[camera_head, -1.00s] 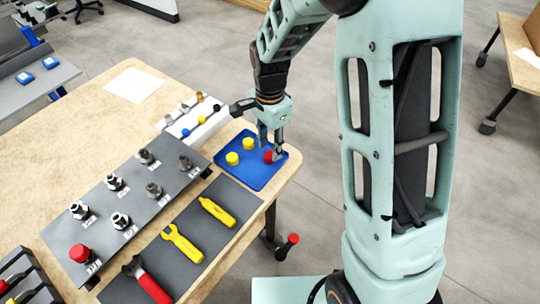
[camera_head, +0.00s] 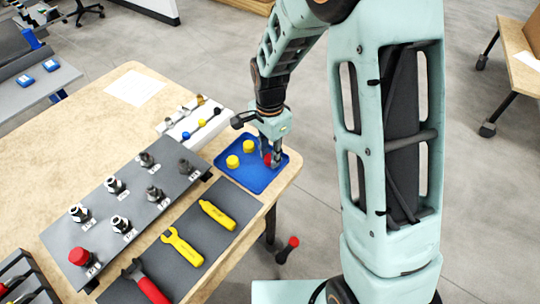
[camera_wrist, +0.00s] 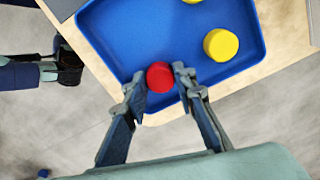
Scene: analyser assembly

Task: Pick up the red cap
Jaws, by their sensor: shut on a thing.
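The red cap (camera_head: 268,158) is at the right part of the blue tray (camera_head: 262,182). In the wrist view the red cap (camera_wrist: 160,76) sits between the fingertips, near the tray's edge. My gripper (camera_head: 271,160) points down over the tray, with its fingers shut on the red cap. The wrist view shows a finger on each side of the cap (camera_wrist: 157,80). I cannot tell whether the cap is lifted off the tray. Two yellow caps lie in the same tray, one (camera_head: 232,161) nearer the left and one (camera_head: 249,146) behind it.
A grey panel (camera_head: 130,205) with several metal fittings and another red cap (camera_head: 80,257) stands left of the tray. A dark mat (camera_head: 222,235) holds yellow and red-handled tools. A white rack (camera_head: 195,125) is behind. The table's right edge is close to the tray.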

